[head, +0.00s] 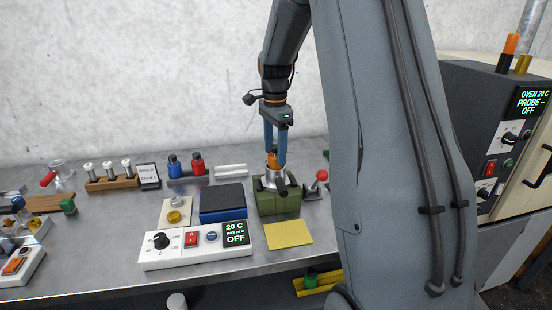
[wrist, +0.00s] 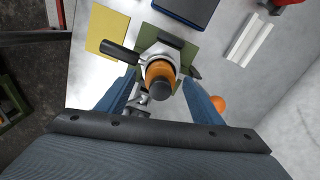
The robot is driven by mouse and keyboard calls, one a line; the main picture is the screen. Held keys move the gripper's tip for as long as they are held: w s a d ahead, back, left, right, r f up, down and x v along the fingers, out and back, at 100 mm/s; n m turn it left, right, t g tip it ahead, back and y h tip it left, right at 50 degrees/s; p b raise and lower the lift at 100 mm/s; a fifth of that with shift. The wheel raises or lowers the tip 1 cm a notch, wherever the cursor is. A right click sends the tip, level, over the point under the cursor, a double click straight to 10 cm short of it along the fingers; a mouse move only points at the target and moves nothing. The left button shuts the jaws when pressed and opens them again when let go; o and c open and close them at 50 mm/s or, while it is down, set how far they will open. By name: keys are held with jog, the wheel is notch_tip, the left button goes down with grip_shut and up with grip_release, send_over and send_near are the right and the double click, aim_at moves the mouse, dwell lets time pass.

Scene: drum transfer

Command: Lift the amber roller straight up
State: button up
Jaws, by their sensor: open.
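The amber roller (head: 272,160) stands upright in a silver holder (head: 271,178) with a dark handle, on a green block (head: 278,201) on the bench. In the wrist view the roller (wrist: 160,72) shows from above as an orange cylinder with a dark top end. My gripper (head: 275,156) points down over the block with its blue fingers open. In the wrist view the fingers lie on either side of the roller, and my gripper (wrist: 163,82) appears apart from it. The roller's lower part is hidden inside the holder.
A yellow pad (head: 288,234) lies in front of the block. A dark blue box (head: 222,203) stands close on its left, with a white control panel (head: 195,246) in front. A red-knobbed item (head: 321,177) stands at the right. The oven (head: 500,130) is farther right.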

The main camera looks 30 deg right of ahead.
jog(key=shift+f, duration=0.45)
jog(key=c, duration=1.4)
jog(key=shift+w+r, duration=0.1)
jog(key=shift+r, duration=0.05)
